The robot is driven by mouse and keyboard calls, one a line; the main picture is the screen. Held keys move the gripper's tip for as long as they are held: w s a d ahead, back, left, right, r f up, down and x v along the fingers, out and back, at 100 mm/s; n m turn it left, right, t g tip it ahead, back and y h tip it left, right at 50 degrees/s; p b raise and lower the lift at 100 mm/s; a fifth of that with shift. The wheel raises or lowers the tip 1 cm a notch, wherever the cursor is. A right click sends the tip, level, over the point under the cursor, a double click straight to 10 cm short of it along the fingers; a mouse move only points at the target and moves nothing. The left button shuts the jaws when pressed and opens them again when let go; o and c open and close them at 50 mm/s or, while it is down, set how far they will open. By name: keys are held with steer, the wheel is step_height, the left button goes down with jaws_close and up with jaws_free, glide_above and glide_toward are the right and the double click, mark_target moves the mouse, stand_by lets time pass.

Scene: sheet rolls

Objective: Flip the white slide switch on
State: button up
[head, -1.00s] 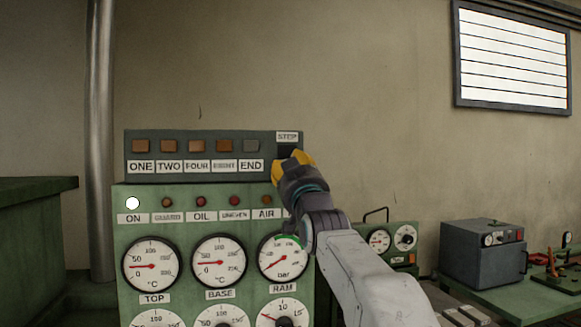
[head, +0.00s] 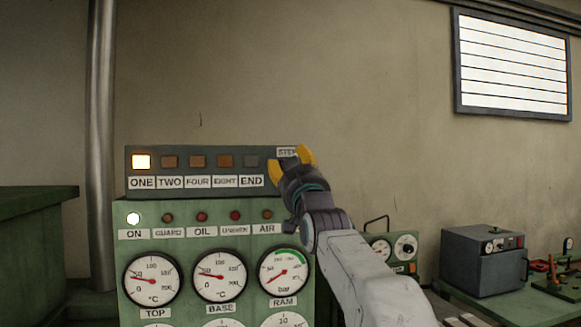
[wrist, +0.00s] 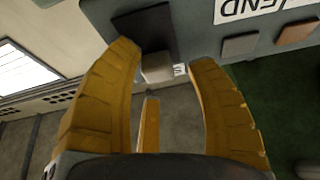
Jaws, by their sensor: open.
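In the head view my gripper (head: 291,162) is at the right end of the green control panel's upper box (head: 200,155). Its yellow fingers are spread and cover the area below the STEP label (head: 286,152). The white slide switch is hidden there in the head view. In the wrist view, which shows the panel upside down, a pale block (wrist: 157,67), likely the switch knob, sits at one end of a dark slot (wrist: 147,28). It appears between my open fingertips (wrist: 163,60). I cannot tell whether a finger touches it.
The lamp over ONE (head: 141,161) glows; TWO, FOUR, EIGHT and END are dark. The ON lamp (head: 133,218) is white. Gauges TOP (head: 151,279), BASE (head: 219,275) and RAM (head: 284,272) are below. A grey box (head: 483,260) stands on a bench at right.

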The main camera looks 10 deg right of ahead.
steer(key=shift+f, duration=0.15)
steer(key=v, duration=1.2)
stand_by(0.3)
